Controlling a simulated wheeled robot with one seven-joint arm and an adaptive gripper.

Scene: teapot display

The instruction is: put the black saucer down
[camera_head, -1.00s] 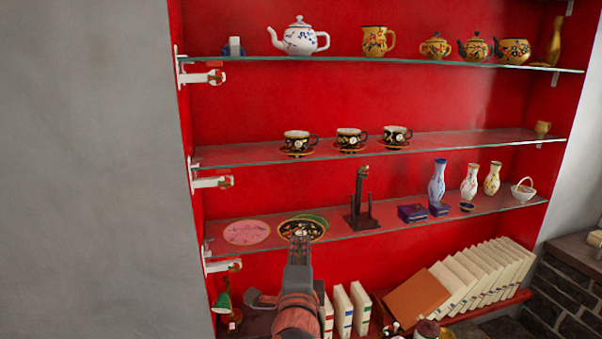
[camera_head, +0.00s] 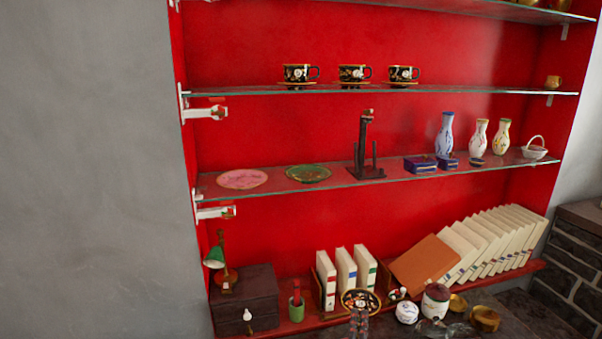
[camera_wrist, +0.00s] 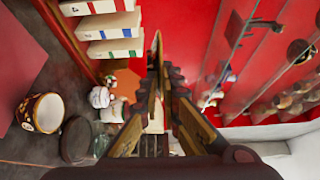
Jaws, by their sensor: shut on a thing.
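The black saucer (camera_head: 361,299), dark with a floral pattern and gold rim, is in the head view at the bottom, in front of the white books. My gripper (camera_head: 359,315) comes up from below and is shut on the saucer's lower edge. The saucer is tilted up, its patterned face towards the head camera. In the wrist view, the saucer (camera_wrist: 156,88) shows nearly edge-on between the finger pads. I cannot tell whether it touches anything beneath.
The glass shelf above holds a pink plate (camera_head: 242,179), a green plate (camera_head: 308,173) and a dark stand (camera_head: 366,158). Bare counter shows in the wrist view.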

